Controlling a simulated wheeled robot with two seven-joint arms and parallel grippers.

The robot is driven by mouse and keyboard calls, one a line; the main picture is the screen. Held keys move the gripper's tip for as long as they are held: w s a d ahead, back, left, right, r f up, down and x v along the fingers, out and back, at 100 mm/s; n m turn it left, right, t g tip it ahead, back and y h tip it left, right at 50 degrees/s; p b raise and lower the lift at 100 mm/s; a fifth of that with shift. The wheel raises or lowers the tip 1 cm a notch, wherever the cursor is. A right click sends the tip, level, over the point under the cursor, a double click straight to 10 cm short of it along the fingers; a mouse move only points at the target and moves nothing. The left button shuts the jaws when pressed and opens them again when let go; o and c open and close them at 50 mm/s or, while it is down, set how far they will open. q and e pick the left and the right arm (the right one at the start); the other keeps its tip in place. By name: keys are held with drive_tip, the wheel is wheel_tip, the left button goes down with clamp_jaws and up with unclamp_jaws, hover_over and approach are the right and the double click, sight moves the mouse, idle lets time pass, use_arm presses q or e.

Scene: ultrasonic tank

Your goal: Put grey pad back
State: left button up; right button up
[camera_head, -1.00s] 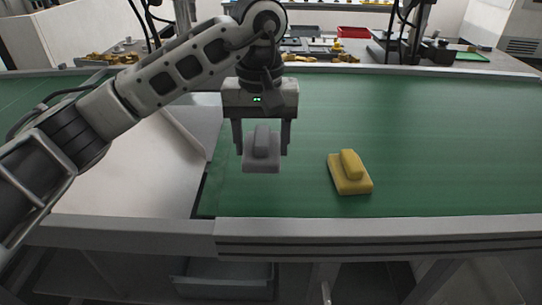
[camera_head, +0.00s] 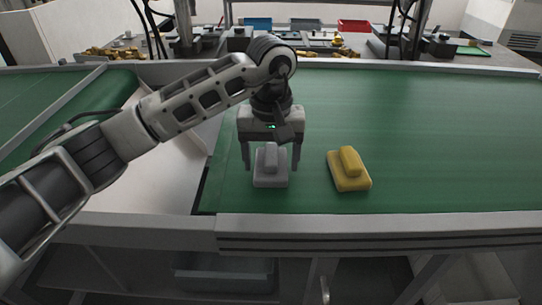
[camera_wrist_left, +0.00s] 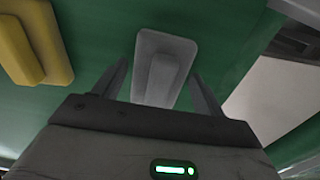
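The grey pad (camera_head: 270,180), a flat block with a raised grip, appears to rest on the green belt (camera_head: 430,130) near its left end. My left gripper (camera_head: 271,166) points down over it, with one finger on each side. Narrow gaps show between fingers and pad, so the gripper looks open. In the left wrist view the grey pad (camera_wrist_left: 164,68) lies between the fingertips (camera_wrist_left: 159,66). A yellow pad (camera_head: 349,170) of the same shape sits to the right on the belt. My right gripper is not in view.
A white surface (camera_head: 150,190) lies left of the belt's end. A metal rail (camera_head: 400,226) runs along the front. A cluttered bench with a red bin (camera_head: 353,26) and blue bin (camera_head: 257,23) stands behind. The belt right of the yellow pad is clear.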

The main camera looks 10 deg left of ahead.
sight(271, 155)
use_arm(q)
drive_tip(key=shift+o, duration=0.2)
drive_tip(key=shift+r, duration=0.15)
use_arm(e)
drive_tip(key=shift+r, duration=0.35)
use_arm(q)
drive_tip(key=shift+r, duration=0.2)
wheel_tip(271, 155, up, 12)
drive_tip(key=shift+f+b, duration=0.15)
drive_tip(key=shift+b, duration=0.3)
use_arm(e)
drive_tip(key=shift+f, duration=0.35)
